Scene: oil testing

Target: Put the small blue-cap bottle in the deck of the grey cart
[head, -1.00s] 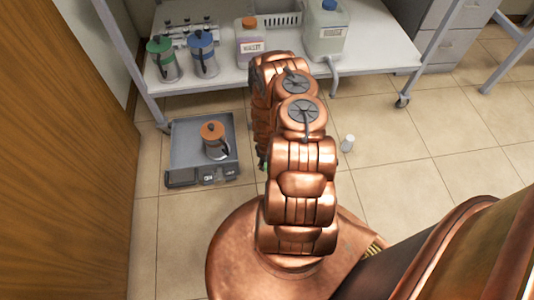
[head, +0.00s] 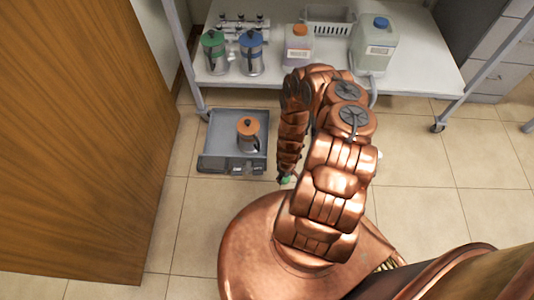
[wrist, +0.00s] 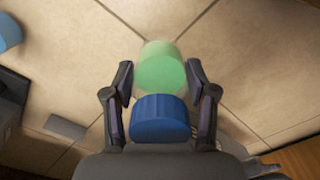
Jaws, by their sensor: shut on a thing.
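The small blue-cap bottle shows in the wrist view with its blue cap (wrist: 160,117) nearest the palm and a green, see-through body (wrist: 160,72) beyond. My gripper (wrist: 159,80) is shut on it, one finger on each side. In the head view the gripper (head: 286,178) hangs beside the column of my arm, with a bit of green at its end; the cap is hidden there. The low grey cart (head: 212,140) stands on the floor to the gripper's upper left. An orange-lidded metal pot (head: 248,137) stands on its deck.
A white rack shelf (head: 420,82) behind holds green- and blue-lidded pots (head: 250,55), an orange-capped bottle (head: 298,47) and a blue-capped jug (head: 372,48). A wooden door (head: 80,140) is at left. The cart deck left of the pot and the floor at right are clear.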

